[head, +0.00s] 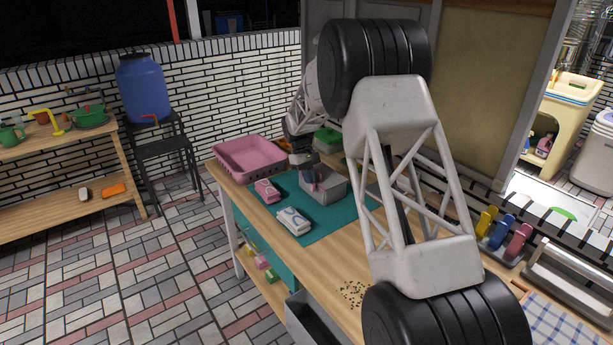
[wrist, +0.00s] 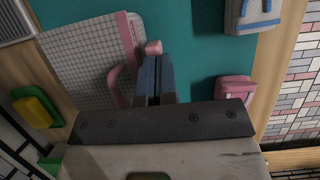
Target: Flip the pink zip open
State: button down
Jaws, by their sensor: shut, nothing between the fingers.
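A grey box (head: 331,188) stands on the teal mat (head: 335,222). In the wrist view a grey gridded face (wrist: 88,58) has a pink strip along its edge, a pink loop (wrist: 115,86) and a pink knob (wrist: 153,47); it appears to be the same box. Which pink part is the zip is unclear. My gripper (wrist: 154,60) is shut and empty beside this edge, its fingertips close to the knob; contact cannot be told. In the head view my gripper (head: 308,172) is small and partly hidden at the box.
A pink-and-white packet (head: 267,191) and a white-and-blue one (head: 293,221) lie on the mat. A pink crate (head: 249,157) stands at the table's far left corner. My arm hides much of the table's right part. The mat's front is clear.

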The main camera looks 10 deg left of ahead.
dwell(0.4)
jog(key=w+a+r, duration=0.5)
jog(key=r, duration=0.4)
jog(key=shift+w+a+r, duration=0.15)
jog(key=shift+w+a, duration=0.05)
jog(key=shift+a, duration=0.05)
dwell(0.4)
